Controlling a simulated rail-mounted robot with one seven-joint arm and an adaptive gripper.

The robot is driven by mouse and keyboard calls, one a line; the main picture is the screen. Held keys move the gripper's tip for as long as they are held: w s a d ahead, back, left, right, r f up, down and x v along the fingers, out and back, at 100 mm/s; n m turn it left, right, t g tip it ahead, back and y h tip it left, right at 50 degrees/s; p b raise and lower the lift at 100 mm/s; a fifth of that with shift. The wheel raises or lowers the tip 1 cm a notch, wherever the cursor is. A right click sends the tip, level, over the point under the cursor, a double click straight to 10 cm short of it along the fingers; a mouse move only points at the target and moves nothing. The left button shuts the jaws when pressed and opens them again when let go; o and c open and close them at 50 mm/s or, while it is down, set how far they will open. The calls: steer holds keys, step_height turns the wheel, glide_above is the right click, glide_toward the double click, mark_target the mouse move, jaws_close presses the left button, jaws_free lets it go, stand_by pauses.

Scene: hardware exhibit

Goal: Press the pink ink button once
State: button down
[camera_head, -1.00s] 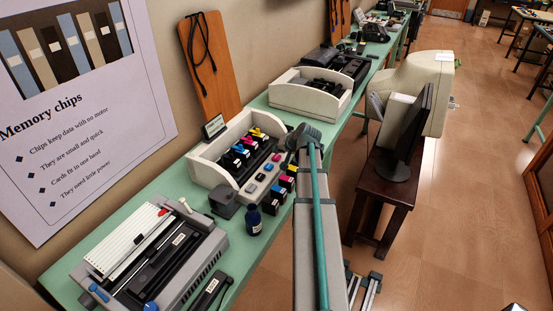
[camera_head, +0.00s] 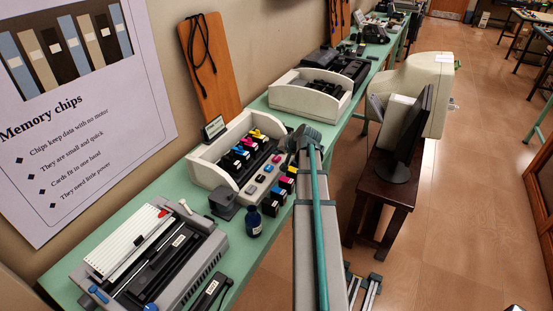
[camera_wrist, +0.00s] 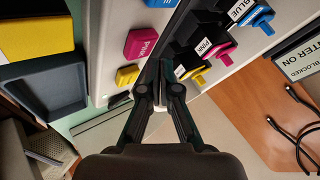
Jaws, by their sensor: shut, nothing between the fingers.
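My gripper (camera_wrist: 160,72) is shut and empty. Its tips show just right of and below the pink button; I cannot tell the height gap or whether they touch. In the head view the printer box (camera_head: 203,174) stands on the green bench, and my arm hides the gripper.
Blue, pink (camera_wrist: 222,46) and yellow cartridges stand in the dark carriage right of the tips. A small sign (camera_wrist: 300,60) is at the right. A dark tray (camera_wrist: 45,92) and loose cartridges lie at the left. An ink bottle (camera_head: 254,224) stands in front of the box.

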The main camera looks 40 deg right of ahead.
mark_target(278, 159)
steer(key=shift+f+b, duration=0.4)
steer(key=shift+f, duration=0.05)
steer(key=shift+f+b, duration=0.4)
steer(key=shift+f, duration=0.1)
stand_by(1.0)
steer(key=shift+r+p, duration=0.5)
steer(key=shift+r, duration=0.45)
steer(key=shift+r, duration=0.1)
steer(key=shift+r+p, duration=1.3)
steer(key=shift+r, duration=1.15)
